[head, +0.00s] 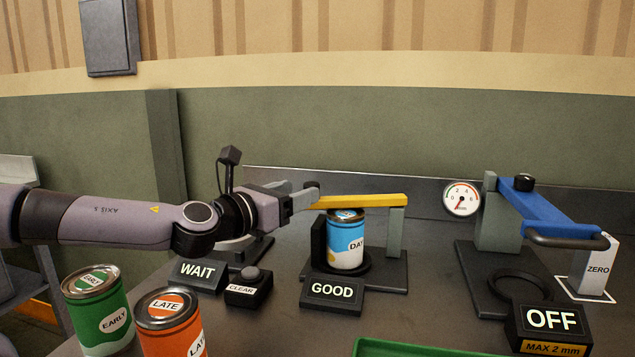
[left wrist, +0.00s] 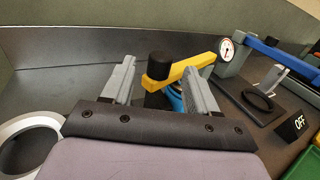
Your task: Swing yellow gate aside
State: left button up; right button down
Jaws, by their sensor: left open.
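The yellow gate (head: 362,201) is a flat bar across the top of a blue-and-white can (head: 346,240) labelled DAY, reaching a grey post (head: 396,232) at its right. My left gripper (head: 315,193) is at the gate's left end. In the left wrist view, the open fingers (left wrist: 158,84) stand on either side of the gate's black knob (left wrist: 160,65), with the yellow bar (left wrist: 185,70) running off to the right behind the right finger. I cannot tell whether a finger touches the knob. My right gripper is not in view.
Signs WAIT (head: 198,273) and GOOD (head: 332,291) and a CLEAR button (head: 249,282) stand in front. A green can (head: 98,313) and an orange can (head: 170,325) stand at lower left. A blue arm with handle (head: 545,213), a gauge (head: 461,199) and an OFF sign (head: 550,320) are at right.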

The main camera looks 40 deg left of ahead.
aim_at(306, 187)
pick_arm(q)
jog(key=w+p, duration=0.3)
jog(key=shift+w+r, duration=0.2)
jog(key=shift+w, duration=0.1)
jog(key=shift+w+a+f+p, duration=0.1)
jog(key=shift+w+a+p, duration=0.1)
jog(key=shift+w+p, duration=0.9)
jog(key=shift+w+f, duration=0.1)
jog(key=shift+w, duration=0.45)
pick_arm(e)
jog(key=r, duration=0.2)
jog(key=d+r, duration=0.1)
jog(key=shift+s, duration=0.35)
pick_arm(q)
grip_shut()
